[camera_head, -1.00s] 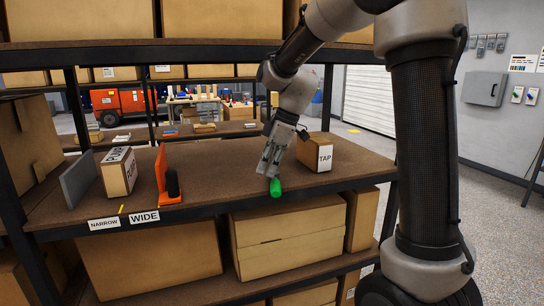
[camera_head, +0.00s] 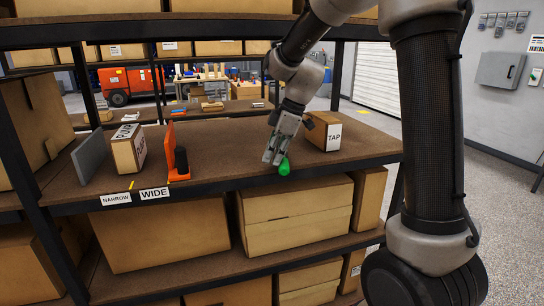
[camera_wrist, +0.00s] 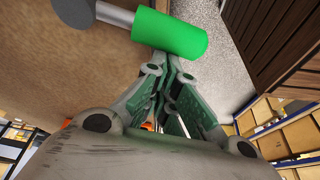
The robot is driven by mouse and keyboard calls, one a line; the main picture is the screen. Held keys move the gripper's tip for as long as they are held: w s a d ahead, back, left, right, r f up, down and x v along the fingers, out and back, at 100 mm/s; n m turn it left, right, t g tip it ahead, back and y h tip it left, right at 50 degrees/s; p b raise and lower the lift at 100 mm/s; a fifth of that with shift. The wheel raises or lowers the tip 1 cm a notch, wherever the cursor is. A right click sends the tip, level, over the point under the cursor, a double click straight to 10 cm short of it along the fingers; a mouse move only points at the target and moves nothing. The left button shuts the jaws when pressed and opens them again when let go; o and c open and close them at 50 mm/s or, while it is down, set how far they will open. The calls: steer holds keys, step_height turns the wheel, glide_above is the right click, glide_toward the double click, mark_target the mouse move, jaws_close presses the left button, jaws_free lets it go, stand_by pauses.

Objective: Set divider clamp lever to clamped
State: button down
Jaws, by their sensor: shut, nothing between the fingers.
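A lever with a green grip (camera_head: 284,168) stands at the front edge of the middle shelf, right of its centre. The wrist view shows the green grip (camera_wrist: 172,32) on a grey rod that runs left to a dark round hub (camera_wrist: 75,14). My gripper (camera_head: 271,160) is shut and empty, pointing down right beside the grip; its fingertips (camera_wrist: 166,66) lie close against the grip's near side, and I cannot tell if they touch. The lever's clamp state cannot be read.
A box marked TAP (camera_head: 321,131) stands just right of my gripper. A tilted box (camera_head: 127,149) and a grey panel (camera_head: 90,154) stand left of the orange divider. NARROW (camera_head: 116,199) and WIDE (camera_head: 154,193) labels mark the shelf edge. The shelf between divider and gripper is clear.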

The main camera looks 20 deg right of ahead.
mark_target(283, 164)
steer(key=shift+s+d+n, duration=0.15)
steer(key=shift+d+n, duration=0.05)
steer(key=shift+n, duration=0.1)
steer(key=d+n, duration=0.1)
steer(key=s+d+n+g, duration=0.1)
steer(key=n, duration=0.1)
steer(key=shift+s+d+n, duration=0.1)
steer(key=shift+d+n, duration=0.2)
steer(key=shift+d, duration=0.05)
steer(key=d+n+g, duration=0.1)
steer(key=d+n, duration=0.2)
steer(key=shift+s+d, duration=0.15)
steer(key=shift+d, duration=0.15)
stand_by(0.5)
steer(key=w+d+r, duration=0.1)
steer(key=d, duration=0.3)
steer(key=w+d+r, duration=0.1)
steer(key=w+d, duration=0.1)
steer(key=d, duration=0.2)
steer(key=w+d, duration=0.1)
steer(key=d, duration=0.3)
steer(key=shift+w+d+r, duration=0.1)
steer(key=shift+w+r, duration=0.25)
steer(key=shift+r, duration=0.05)
